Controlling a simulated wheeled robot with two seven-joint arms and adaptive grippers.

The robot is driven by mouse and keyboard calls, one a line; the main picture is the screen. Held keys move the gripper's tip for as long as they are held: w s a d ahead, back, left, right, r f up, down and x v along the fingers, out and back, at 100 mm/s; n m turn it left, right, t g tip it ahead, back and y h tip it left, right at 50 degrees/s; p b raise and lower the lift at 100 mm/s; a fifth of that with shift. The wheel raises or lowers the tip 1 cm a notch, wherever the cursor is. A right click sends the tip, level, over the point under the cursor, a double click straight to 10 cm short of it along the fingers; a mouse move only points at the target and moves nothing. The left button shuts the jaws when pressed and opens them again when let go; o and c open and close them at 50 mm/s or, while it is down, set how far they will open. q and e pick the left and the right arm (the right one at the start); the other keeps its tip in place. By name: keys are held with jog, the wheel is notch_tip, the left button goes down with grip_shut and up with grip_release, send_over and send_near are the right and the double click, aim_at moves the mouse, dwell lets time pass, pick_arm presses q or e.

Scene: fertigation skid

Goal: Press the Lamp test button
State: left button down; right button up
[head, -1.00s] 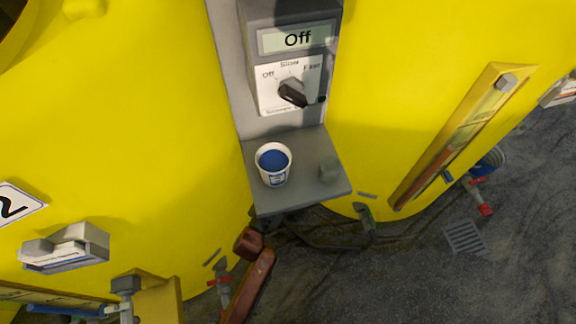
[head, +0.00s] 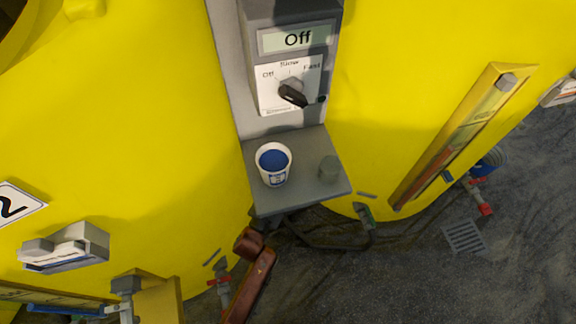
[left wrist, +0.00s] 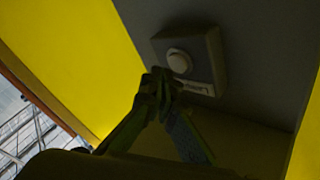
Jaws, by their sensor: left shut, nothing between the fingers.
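In the left wrist view a small box with a round pale button (left wrist: 179,61) is fixed to a grey panel. A light label (left wrist: 196,87) sits below the button, and its text is too dark to read, so I cannot confirm it is the Lamp test button. My left gripper (left wrist: 159,80) is shut and empty. Its fingertips overlap the box's lower left edge in the picture, just below and left of the button. I cannot tell whether they touch the box. The button box and both grippers are not visible in the head view.

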pick_arm(q)
jog(key=shift+w, duration=0.15)
jog(key=shift+w+a, duration=0.15)
jog(key=shift+w, duration=0.05)
jog(key=shift+w+a, duration=0.1)
jog(key=shift+w, duration=0.25)
dwell(0.9)
jog(key=shift+s, duration=0.1)
jog(key=shift+s+d+p, duration=0.25)
jog(key=shift+s+p, duration=0.2)
jog(key=shift+s, duration=0.2)
